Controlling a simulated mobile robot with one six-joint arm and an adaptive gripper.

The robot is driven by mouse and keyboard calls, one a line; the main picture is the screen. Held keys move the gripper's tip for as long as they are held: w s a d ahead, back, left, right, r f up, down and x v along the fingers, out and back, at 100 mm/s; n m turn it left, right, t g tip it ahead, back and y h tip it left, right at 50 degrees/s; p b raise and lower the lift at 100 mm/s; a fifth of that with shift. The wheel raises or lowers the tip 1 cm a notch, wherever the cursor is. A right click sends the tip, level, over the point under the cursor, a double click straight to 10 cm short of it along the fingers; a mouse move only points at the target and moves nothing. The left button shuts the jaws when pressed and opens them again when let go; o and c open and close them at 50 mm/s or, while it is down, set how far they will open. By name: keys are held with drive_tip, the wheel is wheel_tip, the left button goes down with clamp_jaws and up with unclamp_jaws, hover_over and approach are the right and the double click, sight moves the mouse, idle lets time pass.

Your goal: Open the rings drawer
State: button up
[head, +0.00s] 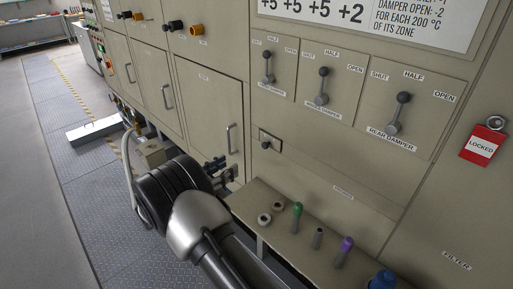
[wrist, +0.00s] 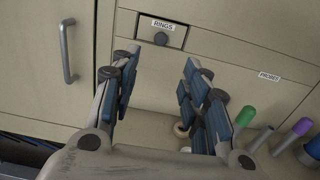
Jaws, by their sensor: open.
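The rings drawer (wrist: 175,36) is a small beige front labelled RINGS, with a dark round knob (wrist: 161,39), near the top of the wrist view. In the head view the small drawer front (head: 272,137) and its knob (head: 266,145) sit below the damper levers; the drawer looks shut. My gripper (wrist: 158,60) is open and empty, its blue-padded fingers pointing toward the panel. The knob shows beyond the fingertips, roughly between them, with no visible contact. In the head view my gripper (head: 222,170) is partly hidden by my arm, left of and below the knob.
A shelf (head: 285,240) below the drawer holds pale rings (head: 264,219) and tools with green (head: 297,212), purple (head: 346,244) and blue (head: 383,280) tops. A cabinet door with a handle (wrist: 67,52) is to the left. The probes panel (wrist: 255,68) is to the right.

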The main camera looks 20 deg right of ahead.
sight(264, 145)
drive_tip(key=b+x, duration=0.2)
drive_tip(key=x, duration=1.5)
drive_tip(key=shift+s+b, duration=0.1)
drive_tip(key=shift+b, duration=0.25)
clamp_jaws()
drive_tip(key=shift+a, duration=0.1)
